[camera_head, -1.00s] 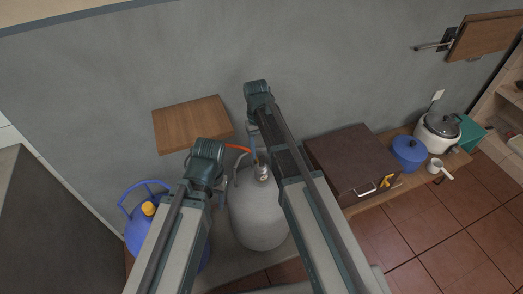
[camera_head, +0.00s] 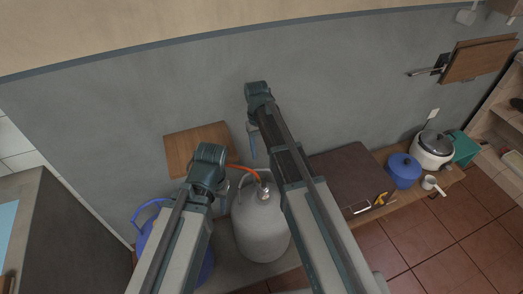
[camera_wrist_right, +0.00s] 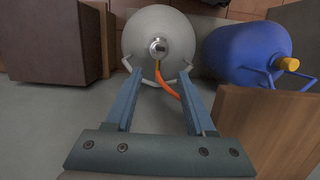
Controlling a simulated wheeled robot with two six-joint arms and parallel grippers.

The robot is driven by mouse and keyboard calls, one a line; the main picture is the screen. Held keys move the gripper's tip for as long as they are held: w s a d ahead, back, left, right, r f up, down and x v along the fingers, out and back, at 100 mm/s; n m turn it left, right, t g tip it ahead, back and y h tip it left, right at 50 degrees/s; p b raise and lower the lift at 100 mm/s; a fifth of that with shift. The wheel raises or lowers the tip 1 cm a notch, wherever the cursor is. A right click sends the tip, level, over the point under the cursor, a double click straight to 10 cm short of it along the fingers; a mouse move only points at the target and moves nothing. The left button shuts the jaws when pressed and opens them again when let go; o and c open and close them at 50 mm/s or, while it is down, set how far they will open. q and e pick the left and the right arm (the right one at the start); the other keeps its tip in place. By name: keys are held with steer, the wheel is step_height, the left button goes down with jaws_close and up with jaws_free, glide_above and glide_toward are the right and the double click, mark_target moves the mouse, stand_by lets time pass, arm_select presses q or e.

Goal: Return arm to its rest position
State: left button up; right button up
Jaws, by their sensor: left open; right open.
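My left arm (camera_head: 208,165) comes up from the bottom left of the head view and is bent at its far end. Only a bit of my left gripper (camera_head: 222,189) shows beside it; the rest is hidden behind the arm. My right arm (camera_head: 290,165) reaches further up in the middle, in front of the wall. A blue part of my right gripper (camera_head: 252,141) hangs below its far end. In the right wrist view both fingers of the right gripper (camera_wrist_right: 159,75) stand apart, with nothing held between them.
A grey gas cylinder (camera_head: 262,228) with an orange hose (camera_head: 241,169) stands below the arms. A blue jug (camera_head: 150,228) is left of it. A wooden board (camera_head: 188,147) is by the wall. A brown box (camera_head: 350,172), blue pot (camera_head: 403,172) and rice cooker (camera_head: 433,150) stand right.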

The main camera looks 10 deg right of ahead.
steer(key=s+a+r+t+p, duration=0.1)
steer(key=s+a+r+p, duration=0.1)
steer(key=s, duration=0.7)
steer(key=s+a+r+n+t+p, duration=0.1)
steer(key=s+a+r+p, duration=0.2)
steer(key=s, duration=0.7)
steer(key=shift+s+a+r+n+h+p, duration=0.2)
steer(key=shift+r+n+h+p, duration=0.1)
steer(key=shift+h+p, duration=0.1)
